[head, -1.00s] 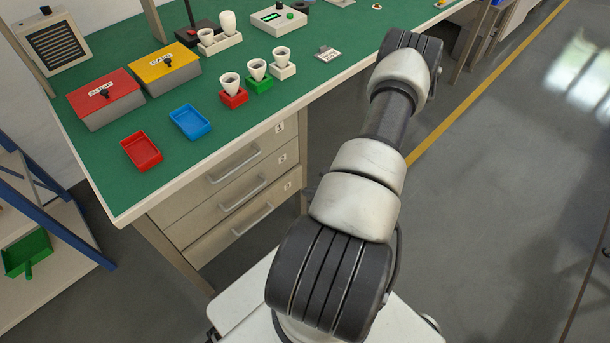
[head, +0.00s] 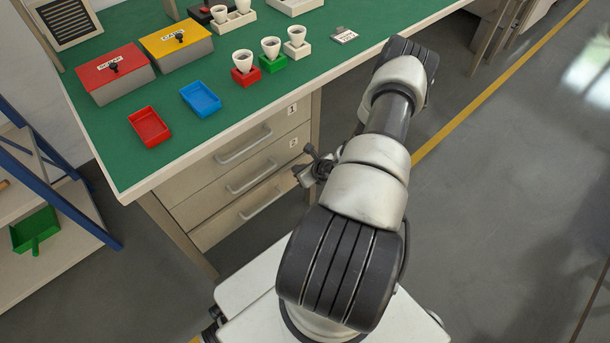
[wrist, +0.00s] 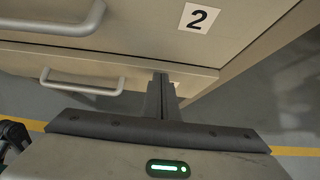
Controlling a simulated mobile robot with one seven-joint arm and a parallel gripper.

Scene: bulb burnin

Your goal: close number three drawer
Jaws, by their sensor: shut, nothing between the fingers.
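The number three drawer (head: 224,226) is the lowest of three beige drawers under the green bench; its bar handle (head: 260,203) shows in the head view. In the wrist view its front (wrist: 25,57) lies below the drawer labelled 2, with its handle (wrist: 82,84) to the left of my fingers. Contact is unclear. In the head view my gripper (head: 303,172) partly hides behind my arm and covers the drawer's label area.
Drawer one (head: 222,160) and drawer two (head: 230,190) above look shut. The bench top (head: 180,160) holds red and blue trays, bins and bulb holders. A blue-framed shelf (head: 60,190) stands at the left. The floor (head: 500,220) on the right is clear.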

